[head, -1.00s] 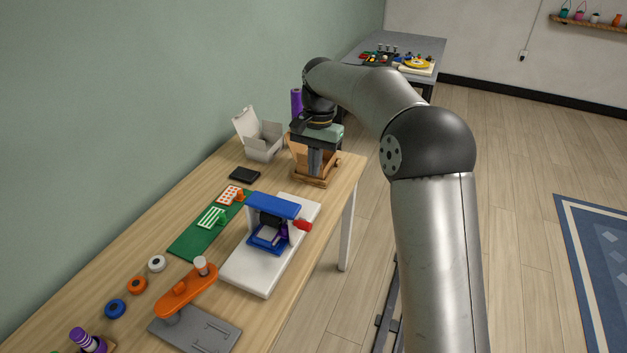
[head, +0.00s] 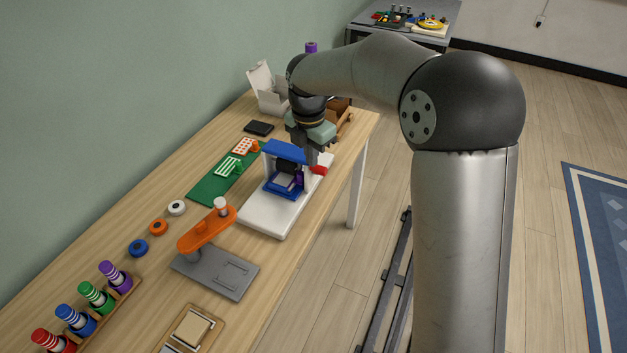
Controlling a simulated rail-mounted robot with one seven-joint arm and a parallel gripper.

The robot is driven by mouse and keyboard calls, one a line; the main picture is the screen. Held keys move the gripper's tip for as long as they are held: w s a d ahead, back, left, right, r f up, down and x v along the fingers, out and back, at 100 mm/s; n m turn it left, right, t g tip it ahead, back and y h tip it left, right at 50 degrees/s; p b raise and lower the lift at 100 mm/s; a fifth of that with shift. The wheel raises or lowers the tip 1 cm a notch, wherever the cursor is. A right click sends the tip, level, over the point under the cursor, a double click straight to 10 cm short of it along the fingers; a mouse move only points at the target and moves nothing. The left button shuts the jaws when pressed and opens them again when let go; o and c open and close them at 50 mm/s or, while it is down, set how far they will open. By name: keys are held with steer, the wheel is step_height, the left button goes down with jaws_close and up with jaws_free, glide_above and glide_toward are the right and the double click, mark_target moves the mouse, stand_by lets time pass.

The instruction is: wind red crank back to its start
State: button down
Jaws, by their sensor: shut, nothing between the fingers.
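The red crank (head: 319,170) sticks out of the right side of a small press with a blue top bar (head: 285,151) and a blue bed, standing on a white base (head: 267,222). My gripper (head: 309,166) points down just behind and beside the press's right end, close to the crank. Its fingers look shut with nothing held. The fingertips are partly hidden by the blue bar, and I cannot tell whether they touch the crank.
An orange lever press (head: 206,230) on a grey plate stands nearer. A green mat (head: 207,189) with cards lies left of the white base. A white box (head: 268,88) and black pad (head: 259,128) are behind. A rack of coloured bottles (head: 122,290) is at front left.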

mark_target(320, 172)
step_height(320, 172, down, 11)
steer(key=n+p, duration=0.1)
steer(key=n, duration=0.3)
steer(key=shift+w+d+r+p, duration=0.35)
steer(key=shift+w+r, duration=0.2)
steer(key=shift+w, duration=0.2)
steer(key=shift+w+d+r+p, duration=0.35)
steer(key=shift+w+r, duration=0.15)
steer(key=shift+w, duration=0.25)
steer(key=shift+w+d+r+p, duration=0.25)
steer(key=shift+w+r+p, duration=0.2)
steer(key=shift+w+r, duration=0.15)
steer(key=shift+f, duration=0.15)
